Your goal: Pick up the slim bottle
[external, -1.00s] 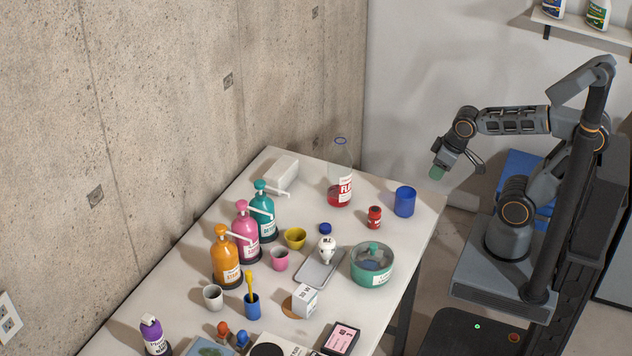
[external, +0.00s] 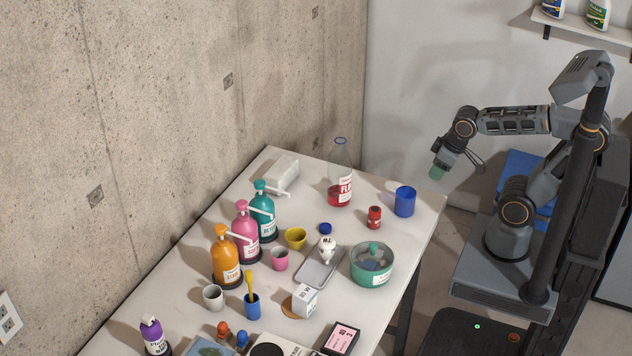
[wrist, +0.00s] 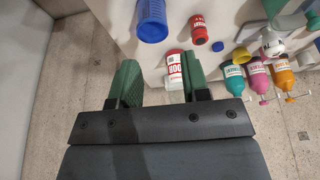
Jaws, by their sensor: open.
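A tall clear slim bottle (external: 340,178) with red liquid at the bottom and a white and red label stands upright at the far end of the white table. My gripper (wrist: 160,64) is open and empty. In the external view my gripper (external: 454,168) hangs in the air past the table's right edge, to the right of the bottle and apart from it.
A blue cup (external: 404,202) and a small red jar (external: 374,217) stand between the bottle and the table's right edge.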

